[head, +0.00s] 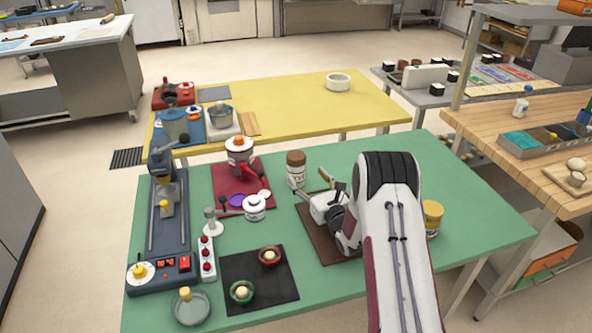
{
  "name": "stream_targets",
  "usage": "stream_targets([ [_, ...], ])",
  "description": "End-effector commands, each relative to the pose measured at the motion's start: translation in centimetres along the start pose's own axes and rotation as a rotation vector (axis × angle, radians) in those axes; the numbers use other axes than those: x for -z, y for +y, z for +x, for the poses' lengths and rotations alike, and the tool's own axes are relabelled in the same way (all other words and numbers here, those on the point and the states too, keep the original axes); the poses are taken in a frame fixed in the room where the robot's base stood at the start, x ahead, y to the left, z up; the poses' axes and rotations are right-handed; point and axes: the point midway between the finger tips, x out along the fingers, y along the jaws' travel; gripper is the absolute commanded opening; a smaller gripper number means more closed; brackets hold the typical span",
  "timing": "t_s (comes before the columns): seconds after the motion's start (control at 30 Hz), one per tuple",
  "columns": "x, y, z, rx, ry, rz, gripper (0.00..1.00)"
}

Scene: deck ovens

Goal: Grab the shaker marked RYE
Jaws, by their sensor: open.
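A shaker-like jar with a brown lid and pale body (296,172) stands upright on the green table. Its label is too small to read, so I cannot tell whether it says RYE. A second jar with a yellow lid (433,212) stands to the right, partly hidden behind my arm. My gripper (336,190) is open, low over the brown mat (314,225), to the right of the brown-lidded jar and apart from it. The fingertips are small and partly hidden by my arm.
A red mat (225,188) with a red-handled pot (240,155) lies left of the brown-lidded jar. A black mat (265,292) with two small bowls lies in front. A blue-grey device (165,225) fills the left side. The table's right side (475,205) is clear.

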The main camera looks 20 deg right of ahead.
Motion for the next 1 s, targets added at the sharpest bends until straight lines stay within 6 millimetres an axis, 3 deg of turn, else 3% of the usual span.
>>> stream_targets([
  [0.27,0.0,0.0,0.3,0.000,0.001,0.001,0.65],
  [0.63,-0.1,0.1,2.4,0.000,0.000,0.002,0.65],
  [1.0,-0.1,0.1,2.6,0.001,0.002,0.002,0.65],
])
